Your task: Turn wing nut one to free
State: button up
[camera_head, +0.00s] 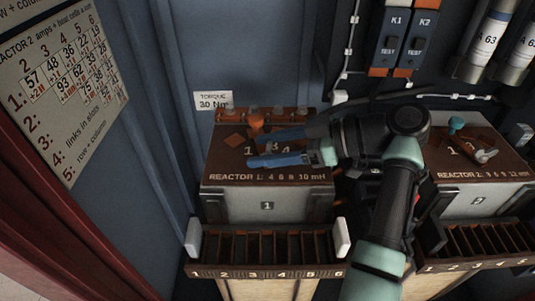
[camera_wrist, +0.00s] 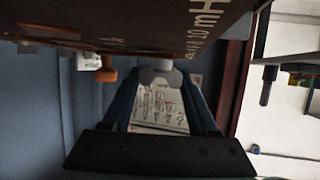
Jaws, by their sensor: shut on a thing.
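Reactor 1 (camera_head: 265,182) is a pale box with a brown lettered top. An orange knob-like piece (camera_head: 256,121) stands near its back edge among small grey and orange posts. My gripper (camera_head: 250,149) reaches over the top from the right, with two blue fingers pointing left. In the wrist view, my gripper (camera_wrist: 160,80) has its fingertips on either side of a grey wing-nut-like piece (camera_wrist: 160,73) and is shut on it. An orange piece (camera_wrist: 106,70) is left of it, outside the fingers. I cannot read which wing nut is number one.
A slotted rack (camera_head: 265,270) with white end blocks stands in front of reactor 1. Reactor 2 (camera_head: 478,203) is at right, with loose parts on top. A torque label (camera_head: 213,100) is on the back wall; a number chart (camera_head: 62,85) hangs at left.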

jog(key=shift+f+n+g, duration=0.1)
jog(key=shift+n+g, duration=0.2)
jog(key=o, duration=1.4)
jog(key=p+v, duration=0.2)
jog(key=v, duration=0.9)
jog(key=shift+d, duration=0.25)
jog(key=shift+s+d+r, duration=0.2)
jog(key=shift+d+r, duration=0.15)
jog(key=shift+d, duration=0.25)
